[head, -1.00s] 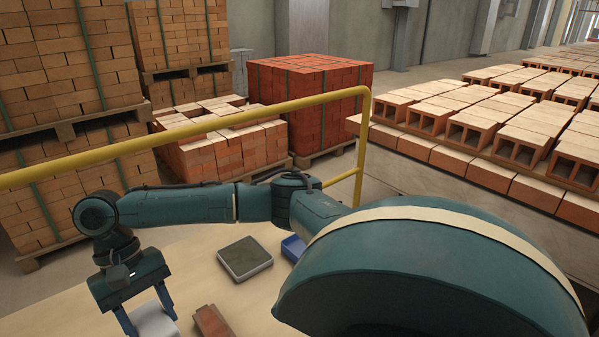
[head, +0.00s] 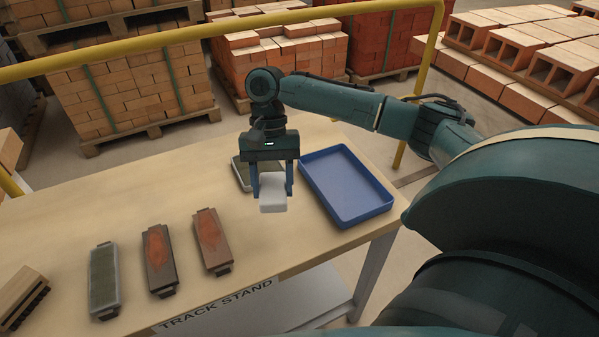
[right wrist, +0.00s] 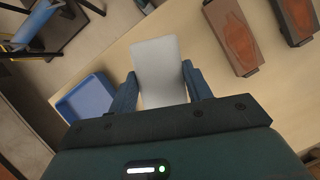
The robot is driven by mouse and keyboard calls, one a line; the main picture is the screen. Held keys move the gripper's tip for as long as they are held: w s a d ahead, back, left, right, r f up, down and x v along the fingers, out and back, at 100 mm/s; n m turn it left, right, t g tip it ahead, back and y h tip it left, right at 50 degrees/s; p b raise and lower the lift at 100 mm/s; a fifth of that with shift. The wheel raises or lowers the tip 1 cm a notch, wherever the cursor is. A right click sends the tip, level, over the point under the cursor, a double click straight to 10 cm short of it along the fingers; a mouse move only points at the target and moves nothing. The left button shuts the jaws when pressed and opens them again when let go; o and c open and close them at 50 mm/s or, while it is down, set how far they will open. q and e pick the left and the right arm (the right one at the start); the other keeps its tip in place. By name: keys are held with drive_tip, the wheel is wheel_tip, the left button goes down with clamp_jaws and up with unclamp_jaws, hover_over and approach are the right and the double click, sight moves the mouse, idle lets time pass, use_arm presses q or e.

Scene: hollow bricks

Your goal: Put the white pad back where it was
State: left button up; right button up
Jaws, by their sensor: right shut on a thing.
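The white pad (head: 273,196) is between the fingers of my right gripper (head: 273,185), which is shut on it, over the table (head: 205,195). The pad also shows in the right wrist view (right wrist: 158,68), with a finger on each side. I cannot tell exactly how high it is above the table. Behind the gripper is a flat grey-green square thing (head: 242,176), partly hidden by it. My left gripper is not in view.
A blue tray (head: 385,207), empty, stands right of the gripper. To the left lie two brown blocks with reddish tops (head: 158,258) (head: 212,240), a grey block with a green top (head: 103,280) and a wooden brush-like thing (head: 20,298). A yellow rail (head: 150,42) runs behind.

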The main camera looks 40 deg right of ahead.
sight(275, 172)
drive_tip(key=shift+d+f, duration=0.25)
drive_tip(key=shift+d, duration=0.05)
wheel_tip(275, 172, down, 10)
drive_tip(key=shift+r+b, duration=0.15)
drive_tip(key=shift+b, duration=0.15)
drive_tip(key=shift+s, duration=0.1)
drive_tip(key=o, duration=0.9)
drive_tip(key=v, duration=1.2)
drive_tip(key=shift+r, duration=0.1)
